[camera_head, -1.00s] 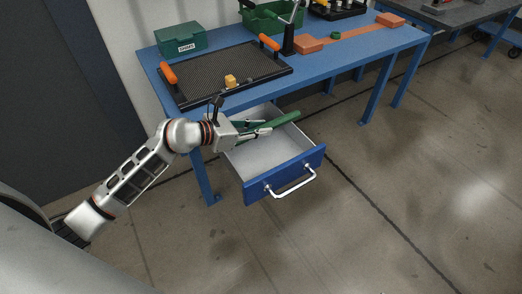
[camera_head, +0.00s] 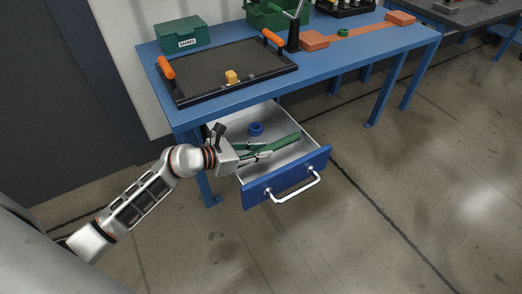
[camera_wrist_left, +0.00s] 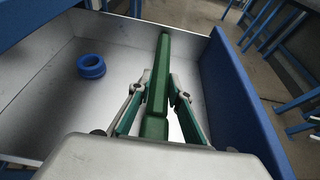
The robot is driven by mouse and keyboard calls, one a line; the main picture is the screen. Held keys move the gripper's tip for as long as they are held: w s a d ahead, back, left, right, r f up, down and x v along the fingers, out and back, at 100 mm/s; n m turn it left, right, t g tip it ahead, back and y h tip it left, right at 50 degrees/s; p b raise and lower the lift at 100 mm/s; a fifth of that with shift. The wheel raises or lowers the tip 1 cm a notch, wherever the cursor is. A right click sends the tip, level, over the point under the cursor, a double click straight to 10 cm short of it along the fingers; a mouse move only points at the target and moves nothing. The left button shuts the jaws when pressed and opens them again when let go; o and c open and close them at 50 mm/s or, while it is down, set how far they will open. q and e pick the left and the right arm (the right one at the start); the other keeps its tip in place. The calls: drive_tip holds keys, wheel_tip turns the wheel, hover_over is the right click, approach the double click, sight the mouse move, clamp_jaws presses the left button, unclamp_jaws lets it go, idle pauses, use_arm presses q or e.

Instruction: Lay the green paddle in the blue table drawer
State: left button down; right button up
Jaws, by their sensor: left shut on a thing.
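The blue table drawer (camera_head: 287,178) is pulled open below the blue table; its inside is pale grey. The green paddle (camera_head: 283,143) is over the open drawer in the head view. In the left wrist view the paddle (camera_wrist_left: 161,75) points away from me, between the drawer's far end and its blue front. My left gripper (camera_head: 262,152) is shut on the paddle; its fingers (camera_wrist_left: 157,95) flank the shaft. I cannot tell whether the paddle touches the drawer floor. My right gripper is not in view.
A blue ring (camera_head: 256,129) lies on the drawer floor, also seen in the wrist view (camera_wrist_left: 91,66). The tabletop above holds a black perforated tray (camera_head: 215,85) with orange handles and a green box (camera_head: 182,36). The floor right of the drawer is clear.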

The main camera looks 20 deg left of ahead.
sight(254, 153)
use_arm(q)
drive_tip(key=shift+s+f, duration=0.1)
drive_tip(key=shift+f, duration=0.45)
drive_tip(key=shift+s+f, duration=0.1)
drive_tip(key=shift+f, duration=0.15)
drive_tip(key=c, duration=1.9)
unclamp_jaws()
drive_tip(key=shift+f, duration=0.1)
drive_tip(key=shift+s+f, duration=0.15)
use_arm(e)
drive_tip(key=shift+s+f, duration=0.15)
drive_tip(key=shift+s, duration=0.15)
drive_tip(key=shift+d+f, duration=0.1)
use_arm(q)
drive_tip(key=shift+d, duration=0.1)
drive_tip(key=s+a+r+p, duration=0.1)
drive_tip(key=s+a+r, duration=0.2)
drive_tip(key=shift+r, duration=0.25)
drive_tip(key=p+v, duration=0.1)
drive_tip(key=v, duration=0.5)
drive_tip(key=shift+r, duration=0.2)
drive_tip(key=shift+s+a+r, duration=0.25)
drive_tip(key=shift+s+a, duration=0.1)
drive_tip(key=shift+s, duration=0.05)
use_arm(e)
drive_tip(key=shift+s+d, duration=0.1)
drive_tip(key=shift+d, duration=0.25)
